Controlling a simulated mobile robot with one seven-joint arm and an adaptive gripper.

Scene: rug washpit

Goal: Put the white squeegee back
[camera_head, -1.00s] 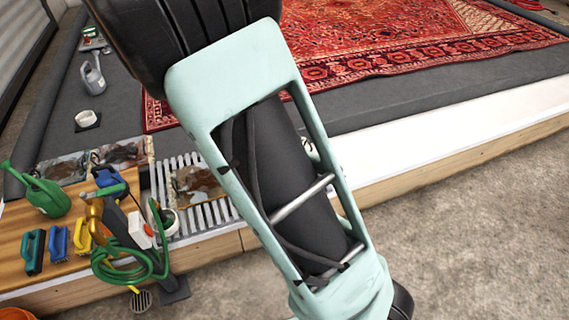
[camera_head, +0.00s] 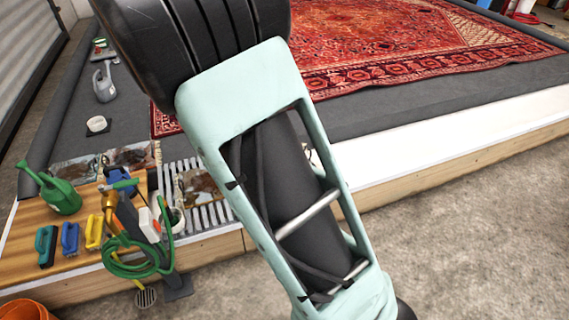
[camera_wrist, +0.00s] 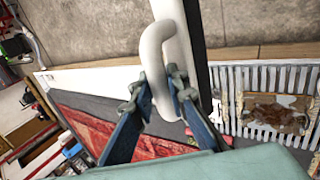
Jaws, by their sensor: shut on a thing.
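In the wrist view my gripper (camera_wrist: 160,88) has its blue fingers closed around the curved white handle of the white squeegee (camera_wrist: 156,48). The squeegee's white body and a dark edge run upward out of the picture beside the handle. Its far end is out of frame. In the head view my arm fills the middle, and neither gripper nor squeegee can be made out there.
A wooden ledge holds a green watering can (camera_head: 62,195), several coloured brushes and a coiled green hose (camera_head: 132,262). A metal grate (camera_head: 212,215) lies beside it. A red rug (camera_head: 400,45) lies behind. Concrete floor (camera_head: 430,235) in front is clear.

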